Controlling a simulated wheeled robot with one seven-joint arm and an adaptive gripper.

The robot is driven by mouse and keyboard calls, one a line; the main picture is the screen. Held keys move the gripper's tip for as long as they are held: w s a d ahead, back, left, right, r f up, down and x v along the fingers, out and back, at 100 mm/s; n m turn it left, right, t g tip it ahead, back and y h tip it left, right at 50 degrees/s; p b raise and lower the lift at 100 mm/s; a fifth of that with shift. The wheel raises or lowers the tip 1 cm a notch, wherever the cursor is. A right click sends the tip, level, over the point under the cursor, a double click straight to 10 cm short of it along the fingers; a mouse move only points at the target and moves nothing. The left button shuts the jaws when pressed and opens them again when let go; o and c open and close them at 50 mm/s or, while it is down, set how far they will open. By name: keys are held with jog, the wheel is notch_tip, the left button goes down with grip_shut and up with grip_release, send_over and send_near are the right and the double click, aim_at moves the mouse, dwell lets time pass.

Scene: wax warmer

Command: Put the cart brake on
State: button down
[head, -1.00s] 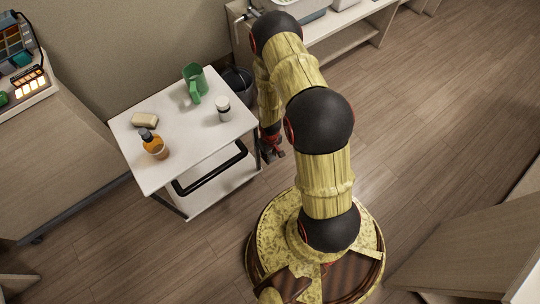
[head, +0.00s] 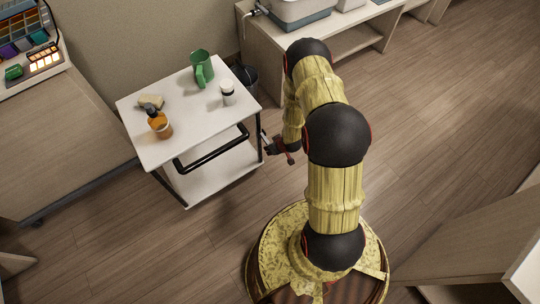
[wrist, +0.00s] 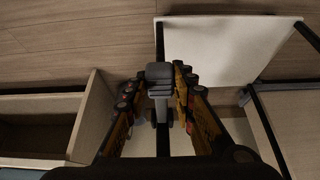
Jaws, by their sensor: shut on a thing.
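The white two-shelf cart (head: 195,140) with a black push handle (head: 212,150) stands left of my base. My gripper (head: 272,143) is low beside the cart's right-hand black leg. In the wrist view, the fingers of my gripper (wrist: 160,90) are closed around a dark grey piece (wrist: 158,72) in line with a black post (wrist: 159,35) of the cart. I cannot tell whether that piece is the brake lever. The cart's shelf (wrist: 225,45) shows at upper right in that view. The wheels and any brake are not clearly seen in the head view.
A dark bin (head: 245,77) stands behind. A low shelf unit (head: 340,35) is at the back.

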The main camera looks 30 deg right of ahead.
jog(key=shift+f+t+b, duration=1.1)
jog(key=shift+t+b, duration=0.2)
jog(key=shift+b, duration=0.05)
jog(key=c, duration=1.5)
grip_release()
jog(key=shift+w, duration=0.1)
jog(key=shift+r, duration=0.1)
jog(key=shift+v, duration=5.95)
